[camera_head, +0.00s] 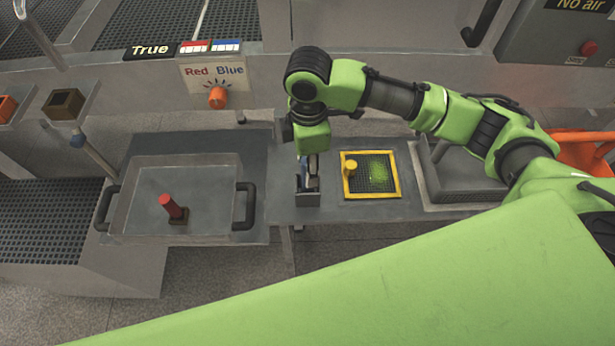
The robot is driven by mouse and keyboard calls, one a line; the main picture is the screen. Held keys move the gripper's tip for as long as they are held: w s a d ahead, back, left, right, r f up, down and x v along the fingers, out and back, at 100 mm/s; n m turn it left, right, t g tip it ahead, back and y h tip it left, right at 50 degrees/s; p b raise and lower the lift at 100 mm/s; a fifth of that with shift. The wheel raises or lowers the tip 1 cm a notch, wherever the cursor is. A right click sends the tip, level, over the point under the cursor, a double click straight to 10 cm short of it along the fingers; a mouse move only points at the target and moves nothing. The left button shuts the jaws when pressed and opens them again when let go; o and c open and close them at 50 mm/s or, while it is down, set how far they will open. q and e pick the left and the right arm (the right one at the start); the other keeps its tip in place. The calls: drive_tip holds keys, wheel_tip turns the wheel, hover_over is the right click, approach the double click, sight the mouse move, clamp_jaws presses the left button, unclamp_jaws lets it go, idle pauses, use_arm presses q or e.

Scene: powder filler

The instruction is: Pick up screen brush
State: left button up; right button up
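My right gripper (308,172) points down over a small grey holder (307,199) on the metal bench, left of a yellow-framed screen (398,178). The fingers are small and dark here, and I cannot tell whether they are open or shut on something in the holder. No screen brush can be made out for certain. A red handle on a dark brown base (172,208) stands tilted in the grey tray at the left; it may be a brush. The screen carries green powder and a yellow knob (350,167). My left gripper is not in view.
The grey tray (140,225) has black side handles. A grey basin (465,185) and an orange object (580,150) are at the right. My green arm covers the lower right.

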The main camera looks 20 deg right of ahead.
drive_tip(key=shift+f, duration=1.65)
drive_tip(key=shift+c, duration=0.5)
clamp_jaws()
